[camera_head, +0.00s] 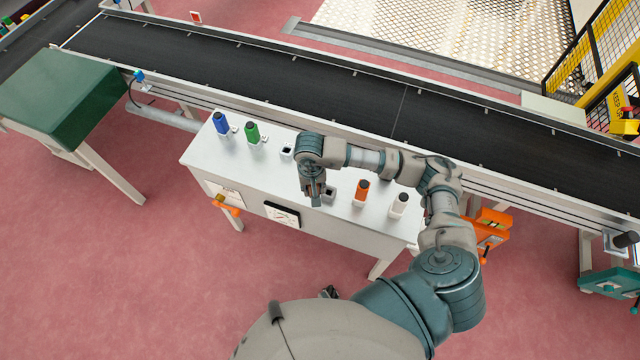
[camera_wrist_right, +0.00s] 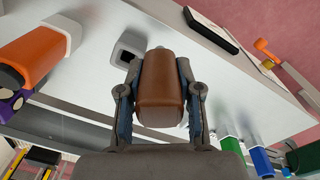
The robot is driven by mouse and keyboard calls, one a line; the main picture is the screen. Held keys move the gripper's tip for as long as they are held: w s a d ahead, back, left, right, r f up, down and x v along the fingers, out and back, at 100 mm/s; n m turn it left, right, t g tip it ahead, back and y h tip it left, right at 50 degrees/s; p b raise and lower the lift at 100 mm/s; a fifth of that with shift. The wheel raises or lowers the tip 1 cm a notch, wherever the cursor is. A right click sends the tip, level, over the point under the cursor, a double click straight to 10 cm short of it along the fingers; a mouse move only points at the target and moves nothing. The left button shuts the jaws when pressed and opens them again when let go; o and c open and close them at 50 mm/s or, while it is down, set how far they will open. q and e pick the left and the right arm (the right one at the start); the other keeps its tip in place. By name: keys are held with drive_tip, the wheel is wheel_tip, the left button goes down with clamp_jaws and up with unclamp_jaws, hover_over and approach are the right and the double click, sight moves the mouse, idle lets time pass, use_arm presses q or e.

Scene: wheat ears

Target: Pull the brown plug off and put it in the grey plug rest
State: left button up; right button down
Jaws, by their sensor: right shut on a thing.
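In the right wrist view my right gripper (camera_wrist_right: 160,95) is shut on the brown plug (camera_wrist_right: 162,85), a rounded brown block between its two fingers. A grey square holder with a dark, empty opening (camera_wrist_right: 128,54) lies just beyond the plug, to its left. It also shows in the head view (camera_head: 329,194), beside the orange plug. In the head view my right gripper (camera_head: 314,192) points down over the white table, and the brown plug is not clearly seen. Whether the plug's far end touches anything is hidden. My left gripper is not clearly visible.
On the white table (camera_head: 240,160) stand a blue plug (camera_head: 220,122), a green plug (camera_head: 252,132), a small pale holder (camera_head: 287,150), an orange plug (camera_head: 361,190) and a white holder with a dark top (camera_head: 400,204). A conveyor (camera_head: 330,85) runs behind. A green-topped table (camera_head: 65,95) stands left.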

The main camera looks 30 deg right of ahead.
drive_tip(key=shift+a+f, duration=0.2)
drive_tip(key=shift+f, duration=0.15)
drive_tip(key=d, duration=0.2)
drive_tip(key=d+f+b, duration=0.1)
drive_tip(key=d, duration=0.1)
drive_tip(key=shift+s+f, duration=0.1)
drive_tip(key=shift+f, duration=0.1)
drive_tip(key=shift+a+r, duration=0.4)
drive_tip(key=shift+a, duration=0.45)
drive_tip(key=shift+w+a+r, duration=0.25)
drive_tip(key=shift+a+r, duration=0.05)
drive_tip(key=shift+a, duration=0.05)
drive_tip(key=shift+s+d+r+p, duration=0.15)
drive_tip(key=shift+d+r+p, duration=0.35)
drive_tip(key=shift+d, duration=0.35)
drive_tip(key=shift+a+r, duration=0.15)
drive_tip(key=shift+a, duration=0.65)
drive_tip(key=shift+d, duration=0.1)
drive_tip(key=shift+d+b, duration=0.5)
drive_tip(key=shift+d, duration=0.75)
use_arm(q)
drive_tip(key=shift+s+d+f+b, duration=0.15)
drive_tip(key=shift+d+f+b, duration=0.1)
drive_tip(key=shift+f, duration=0.25)
drive_tip(key=shift+s+d+f+b, duration=0.15)
drive_tip(key=shift+d+f+b, duration=0.05)
drive_tip(key=shift+f, duration=0.3)
use_arm(e)
drive_tip(key=shift+d, duration=0.2)
